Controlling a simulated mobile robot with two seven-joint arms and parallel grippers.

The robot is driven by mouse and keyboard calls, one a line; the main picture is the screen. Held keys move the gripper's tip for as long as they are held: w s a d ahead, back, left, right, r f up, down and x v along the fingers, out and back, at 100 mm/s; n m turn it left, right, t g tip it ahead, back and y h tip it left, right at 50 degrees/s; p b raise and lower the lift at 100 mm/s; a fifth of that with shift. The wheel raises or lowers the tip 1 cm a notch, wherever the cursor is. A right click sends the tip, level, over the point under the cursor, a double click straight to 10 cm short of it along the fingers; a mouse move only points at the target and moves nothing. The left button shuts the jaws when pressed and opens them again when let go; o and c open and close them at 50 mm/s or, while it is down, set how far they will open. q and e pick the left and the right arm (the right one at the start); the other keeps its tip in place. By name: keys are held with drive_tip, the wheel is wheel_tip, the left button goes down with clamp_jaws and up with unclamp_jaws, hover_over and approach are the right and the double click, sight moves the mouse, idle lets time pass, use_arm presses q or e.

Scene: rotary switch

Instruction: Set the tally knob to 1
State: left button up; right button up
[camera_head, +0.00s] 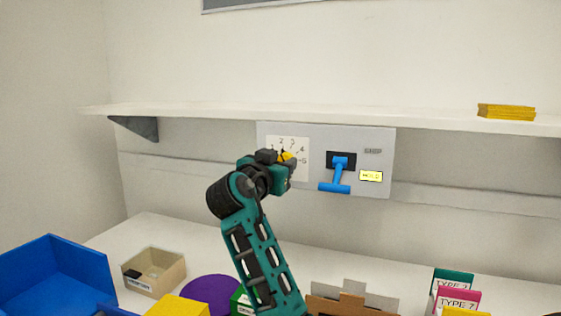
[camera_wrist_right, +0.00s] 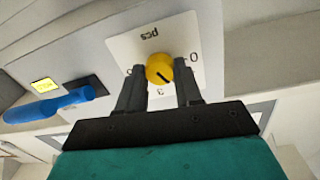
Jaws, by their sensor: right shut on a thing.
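The yellow tally knob (camera_wrist_right: 159,69) sits on a white dial plate (camera_wrist_right: 122,46) marked "pcs", with 0 and 3 readable in the right wrist view. A dark line on the knob slants toward the lower right there, on the side between 0 and 3. The exact number it points at is hidden by a finger. My right gripper (camera_wrist_right: 160,85) is shut on the knob, one finger on each side. My left gripper is out of view.
A blue lever (camera_head: 338,176) and a small yellow display (camera_head: 371,176) are on the same grey panel (camera_head: 384,145), right of the dial. A shelf (camera_head: 220,110) runs above it, with a yellow stack (camera_head: 506,112). Bins and boxes stand on the table below.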

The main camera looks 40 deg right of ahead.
drive_tip(key=shift+r+n+p, duration=0.1)
drive_tip(key=shift+n+p, duration=0.55)
drive_tip(key=shift+n, duration=0.55)
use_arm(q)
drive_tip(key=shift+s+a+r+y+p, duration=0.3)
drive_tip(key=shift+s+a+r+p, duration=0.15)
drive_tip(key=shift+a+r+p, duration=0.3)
use_arm(e)
drive_tip(key=n, duration=0.3)
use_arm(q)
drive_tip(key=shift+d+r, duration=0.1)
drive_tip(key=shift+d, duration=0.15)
use_arm(e)
drive_tip(key=o, duration=0.7)
drive_tip(key=shift+c, duration=0.2)
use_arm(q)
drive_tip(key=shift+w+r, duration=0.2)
use_arm(e)
drive_tip(key=o, duration=0.4)
drive_tip(key=shift+a, duration=0.1)
